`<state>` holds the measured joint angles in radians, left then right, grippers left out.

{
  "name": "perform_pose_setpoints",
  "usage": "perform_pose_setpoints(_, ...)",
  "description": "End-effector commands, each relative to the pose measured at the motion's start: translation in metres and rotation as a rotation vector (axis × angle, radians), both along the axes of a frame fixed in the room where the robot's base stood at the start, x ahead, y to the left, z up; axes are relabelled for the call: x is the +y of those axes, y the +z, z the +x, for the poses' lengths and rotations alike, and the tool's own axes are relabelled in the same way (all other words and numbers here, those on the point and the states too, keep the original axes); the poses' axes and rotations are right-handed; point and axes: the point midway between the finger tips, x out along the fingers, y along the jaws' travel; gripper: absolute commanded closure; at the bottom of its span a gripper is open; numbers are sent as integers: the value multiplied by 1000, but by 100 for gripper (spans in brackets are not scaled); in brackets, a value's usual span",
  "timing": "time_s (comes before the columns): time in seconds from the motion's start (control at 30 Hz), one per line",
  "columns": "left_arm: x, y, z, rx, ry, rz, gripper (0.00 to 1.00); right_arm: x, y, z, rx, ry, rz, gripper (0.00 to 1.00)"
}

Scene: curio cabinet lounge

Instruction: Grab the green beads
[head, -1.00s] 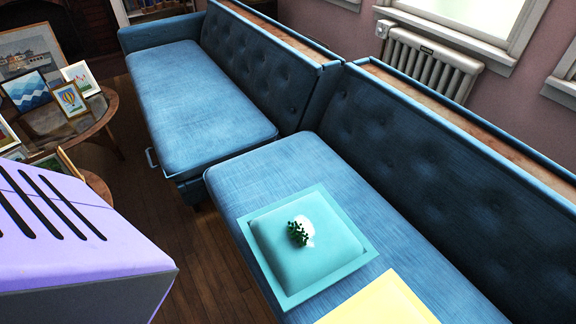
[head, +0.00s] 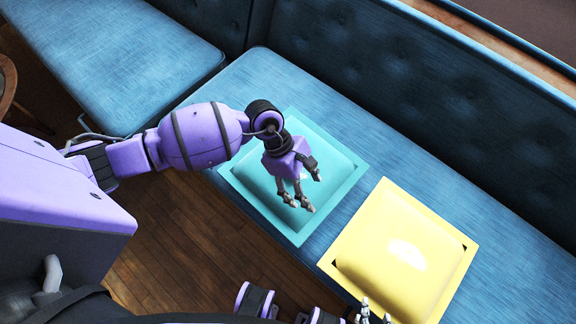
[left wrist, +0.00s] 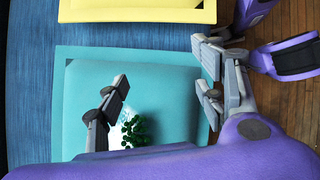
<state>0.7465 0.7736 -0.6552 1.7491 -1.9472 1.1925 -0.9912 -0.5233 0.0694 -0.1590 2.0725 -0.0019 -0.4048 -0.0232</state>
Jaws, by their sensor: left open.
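The green beads (left wrist: 137,131) are a small dark green cluster on the teal cushion (left wrist: 160,72), beside a pale glossy patch. In the head view the beads are hidden behind my left gripper (head: 305,192), which hangs over the teal cushion (head: 252,185). In the left wrist view my left gripper (left wrist: 162,78) is open, its fingers spread apart with nothing between the tips. The beads lie near the base of its left finger in that picture; the height gap cannot be told. Part of my right gripper (head: 372,313) shows at the bottom edge, in front of the yellow cushion.
The yellow cushion (head: 405,245) lies beside the teal one on the blue bench seat (head: 262,85). The tufted backrest (head: 400,90) rises behind. A second blue seat (head: 130,60) is at upper left. Wooden floor (head: 180,250) lies in front of the bench.

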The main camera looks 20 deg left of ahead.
Motion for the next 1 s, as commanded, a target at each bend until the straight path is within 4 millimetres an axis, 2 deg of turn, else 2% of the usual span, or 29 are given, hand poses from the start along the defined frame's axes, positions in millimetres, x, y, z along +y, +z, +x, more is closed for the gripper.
perform_pose_setpoints(0.03, 31, 0, 25, -71, -82, 120, 37, -1, 0, 0, 0, -1, -1, 60)
perform_pose_setpoints(0.1, 63, 2, 48, -131, -161, 245, 37, -1, 0, 0, 1, -1, -2, 60)
perform_pose_setpoints(0.2, 91, 6, 67, -175, -220, 349, 37, -2, 0, -1, 1, -1, -3, 60)
perform_pose_setpoints(0.27, 98, 5, 72, -185, -235, 379, 37, -2, 0, -1, 3, 0, -4, 60)
perform_pose_setpoints(0.57, 93, -26, 74, -188, -240, 387, 37, -3, -2, -3, 7, 1, -5, 60)
perform_pose_setpoints(0.8, 83, -61, 76, -186, -238, 387, 37, -2, -4, -4, 9, 1, -4, 60)
perform_pose_setpoints(1.0, 83, -69, 76, -191, -238, 387, 37, -2, -4, -4, 10, 0, -3, 60)
